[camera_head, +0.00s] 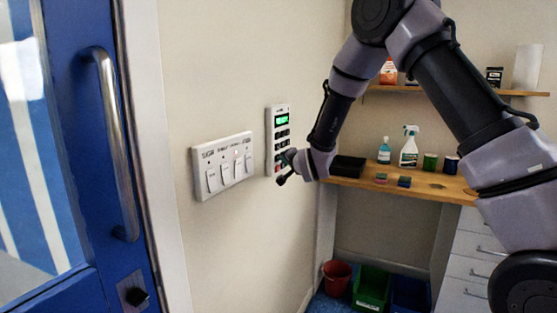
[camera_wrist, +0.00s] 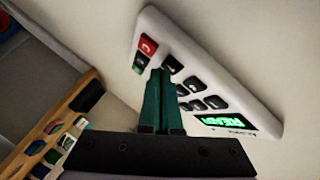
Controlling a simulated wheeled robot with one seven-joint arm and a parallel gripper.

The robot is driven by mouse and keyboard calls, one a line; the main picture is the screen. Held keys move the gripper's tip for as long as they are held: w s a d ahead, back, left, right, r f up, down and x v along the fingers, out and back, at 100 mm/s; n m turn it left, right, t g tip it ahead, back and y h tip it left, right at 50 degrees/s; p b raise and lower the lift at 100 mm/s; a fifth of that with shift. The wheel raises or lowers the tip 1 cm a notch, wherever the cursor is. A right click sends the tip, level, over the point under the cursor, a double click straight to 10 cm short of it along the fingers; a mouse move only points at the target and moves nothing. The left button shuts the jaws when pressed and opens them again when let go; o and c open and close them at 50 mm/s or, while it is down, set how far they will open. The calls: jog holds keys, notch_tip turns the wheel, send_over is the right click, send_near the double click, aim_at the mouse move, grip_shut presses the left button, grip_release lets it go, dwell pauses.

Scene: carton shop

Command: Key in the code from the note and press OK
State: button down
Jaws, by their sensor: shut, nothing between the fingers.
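The white keypad (camera_head: 280,108) is on the wall, with a lit green display (camera_head: 282,120) and dark keys. In the wrist view the keypad (camera_wrist: 205,65) is rotated, and its display (camera_wrist: 225,121) appears to read READY. A red key (camera_wrist: 147,45) and a green key (camera_wrist: 140,63) sit at its lower end. My gripper (camera_head: 281,180) is shut and empty, in front of the keypad's lower part. In the wrist view its green fingertips (camera_wrist: 159,72) are near the green key and a dark key; contact cannot be told. I cannot make out a note in either view.
A white switch panel (camera_head: 223,165) is left of the keypad. A blue door (camera_head: 85,130) with a metal handle is further left.

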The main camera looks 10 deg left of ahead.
jog(key=shift+w+a, duration=0.1)
jog(key=shift+a, duration=0.2)
jog(key=shift+d, duration=0.1)
dwell(0.4)
jog(key=shift+s+d, duration=0.3)
jog(key=shift+d, duration=0.35)
jog(key=shift+s+d, duration=0.3)
jog(key=shift+d, duration=0.5)
jog(key=shift+s+d, duration=0.25)
jog(key=shift+d, duration=0.5)
jog(key=shift+s+d, duration=0.3)
jog(key=shift+d, duration=0.5)
jog(key=shift+d, duration=0.1)
dwell(0.7)
